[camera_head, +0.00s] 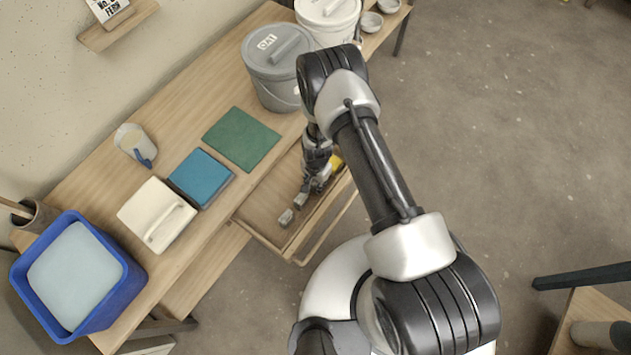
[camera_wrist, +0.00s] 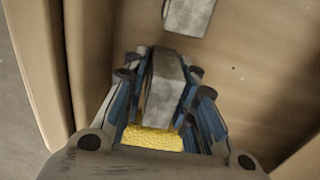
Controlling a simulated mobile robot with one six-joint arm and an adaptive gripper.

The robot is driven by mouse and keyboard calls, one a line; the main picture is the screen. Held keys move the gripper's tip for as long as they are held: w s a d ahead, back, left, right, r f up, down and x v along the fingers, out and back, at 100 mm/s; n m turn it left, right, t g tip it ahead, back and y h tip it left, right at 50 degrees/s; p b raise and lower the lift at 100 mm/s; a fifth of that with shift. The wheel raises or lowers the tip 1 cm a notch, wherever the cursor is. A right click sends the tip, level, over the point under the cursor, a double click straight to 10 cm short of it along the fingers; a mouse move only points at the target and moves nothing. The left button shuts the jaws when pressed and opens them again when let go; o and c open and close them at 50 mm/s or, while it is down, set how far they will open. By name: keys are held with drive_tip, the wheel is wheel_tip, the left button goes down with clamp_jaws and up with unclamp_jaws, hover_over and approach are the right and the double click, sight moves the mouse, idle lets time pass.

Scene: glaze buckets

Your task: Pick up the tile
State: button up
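Two small grey blocks lie in the open wooden drawer; neither is labelled, and I cannot tell for sure which is the tile. The nearer block (camera_wrist: 168,78) lies between the fingers of my gripper (camera_wrist: 167,68), with only narrow gaps at its sides. Contact is not clear. The other grey block (camera_wrist: 188,14) lies beyond the fingertips; in the head view this block (camera_head: 286,217) is near the drawer's front corner. My gripper (camera_head: 308,190) reaches down into the drawer.
A yellow sponge (camera_wrist: 152,138) is under my gripper. The drawer wall (camera_wrist: 85,50) rises close at the left. The table (camera_head: 185,85) holds a green cloth (camera_head: 241,138), a cream lid-like piece (camera_head: 156,214), a cup (camera_head: 130,138), a blue tub (camera_head: 110,305) and a grey bucket (camera_head: 272,70).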

clamp_jaws()
